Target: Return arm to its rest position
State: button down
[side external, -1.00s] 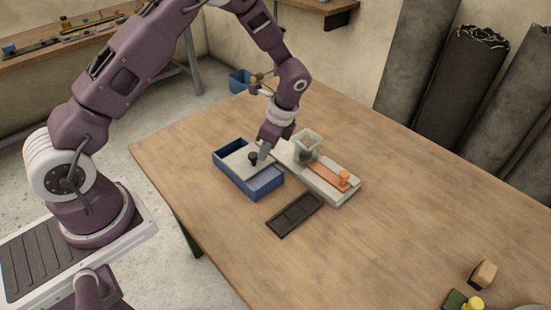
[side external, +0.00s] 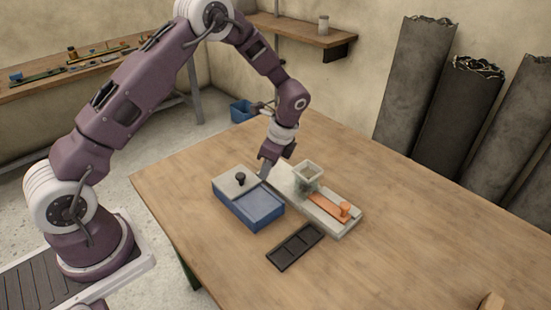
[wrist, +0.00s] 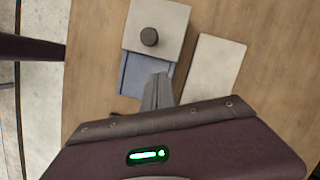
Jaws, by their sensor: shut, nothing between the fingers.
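My gripper (side external: 266,170) is shut and empty, pointing down just right of the blue box (side external: 252,211). In the side view I cannot tell whether its tips touch the box. The grey lid with a black knob (side external: 240,179) covers the far-left end of the box. The near part of the box shows a blue surface. In the wrist view, the shut fingers (wrist: 158,90) lie over or beside the near edge of the box, and the lid (wrist: 172,25) is beyond them.
A black compartmented tray (side external: 295,247) lies in front. Dark rolls (side external: 458,120) lean on the wall. The table's right side is largely clear.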

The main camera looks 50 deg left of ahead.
jog(key=s+d+r+n+t+h, duration=0.1)
jog(key=s+d+r+n, duration=0.15)
jog(key=r, duration=0.75)
jog(key=s+d+r+n+t, duration=0.1)
jog(key=s+d+r, duration=0.15)
jog(key=r, duration=0.85)
jog(key=s+d+r+n+t+h, duration=0.1)
jog(key=s+n, duration=0.3)
jog(key=s, duration=0.7)
jog(key=s+d+r+n+t+h, duration=0.1)
jog(key=s+r+n+t, duration=0.3)
jog(key=s, duration=0.6)
jog(key=shift+s+d+n, duration=0.35)
jog(key=shift+d+n, duration=0.2)
